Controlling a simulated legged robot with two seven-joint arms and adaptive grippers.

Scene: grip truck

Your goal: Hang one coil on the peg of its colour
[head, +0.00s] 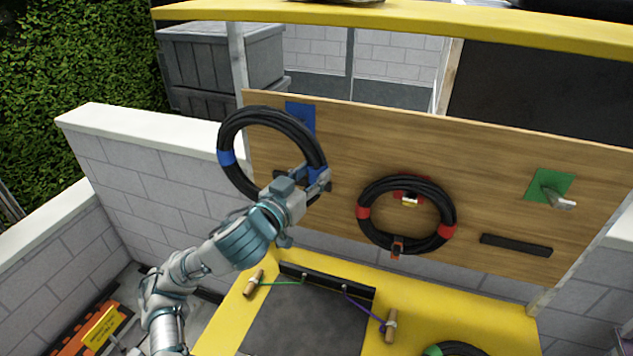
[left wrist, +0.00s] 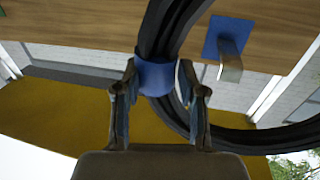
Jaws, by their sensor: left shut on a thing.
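My left gripper (head: 318,182) is shut on the black coil with blue bands (head: 226,132), gripping it at a blue band (left wrist: 155,78). The coil is held up in front of the wooden board, at its left end. The blue peg (head: 300,115) is partly hidden behind the coil in the head view. In the left wrist view the blue plate and its metal peg (left wrist: 230,60) show to the right of the gripped band. A coil with red bands (head: 447,230) hangs at the red peg (head: 409,200). The green peg (head: 557,197) is bare. My right gripper is not in view.
A coil with a green band (head: 433,350) lies on the yellow surface (head: 470,318) at the bottom edge. A dark bar (head: 516,245) is on the board's right. Wooden handles (head: 390,325) with cords lie by a dark panel. A grey block wall (head: 150,170) stands left.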

